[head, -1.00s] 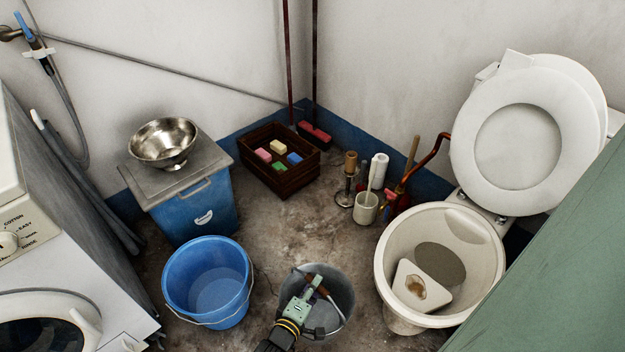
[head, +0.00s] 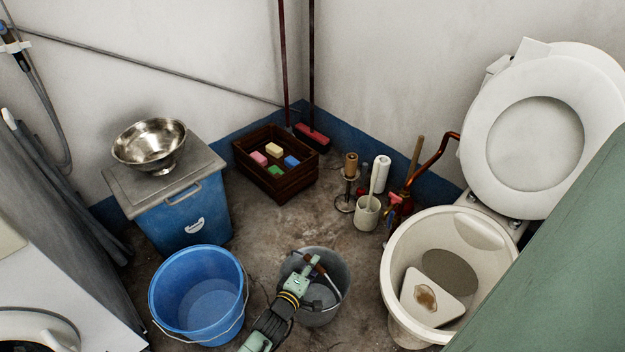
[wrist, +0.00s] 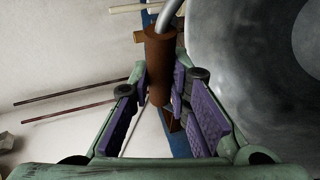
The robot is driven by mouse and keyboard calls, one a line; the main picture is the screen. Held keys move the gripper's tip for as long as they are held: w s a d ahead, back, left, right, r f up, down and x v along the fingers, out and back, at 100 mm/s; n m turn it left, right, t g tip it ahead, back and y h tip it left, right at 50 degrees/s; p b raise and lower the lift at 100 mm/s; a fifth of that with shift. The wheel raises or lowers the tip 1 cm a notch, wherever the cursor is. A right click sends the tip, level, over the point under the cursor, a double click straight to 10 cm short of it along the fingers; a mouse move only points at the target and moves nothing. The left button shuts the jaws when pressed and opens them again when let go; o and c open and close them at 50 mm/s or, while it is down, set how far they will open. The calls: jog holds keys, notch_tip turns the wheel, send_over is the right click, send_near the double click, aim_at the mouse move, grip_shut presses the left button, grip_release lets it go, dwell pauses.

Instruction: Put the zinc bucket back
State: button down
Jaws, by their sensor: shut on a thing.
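The zinc bucket (head: 335,306) is a round grey metal pail with a brown grip on its wire handle, in the lower middle of the head view. My gripper (head: 312,264) reaches over its rim and is shut on this handle. In the wrist view the purple-padded fingers (wrist: 163,88) stand either side of the brown grip (wrist: 160,60), and the grey bucket wall (wrist: 235,75) fills the right. The bucket looks upright and empty. I cannot tell whether its base touches the floor.
A blue bucket (head: 165,290) stands close on the left. A white toilet-like bowl (head: 390,265) stands on the right. Behind are a wooden crate (head: 262,182) with coloured blocks, a brush cup (head: 367,214) and a blue bin (head: 180,222). Floor between is clear.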

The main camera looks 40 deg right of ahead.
jog(key=w+d+f, duration=0.4)
jog(key=w, duration=0.1)
jog(key=shift+w+d+b, duration=0.15)
jog(key=shift+d+b, duration=0.1)
jog(key=shift+b, duration=0.05)
dwell(0.4)
jog(key=shift+f, duration=0.15)
jog(key=c, duration=1.5)
grip_release()
jog(key=p+v, duration=0.1)
jog(key=v, duration=1.1)
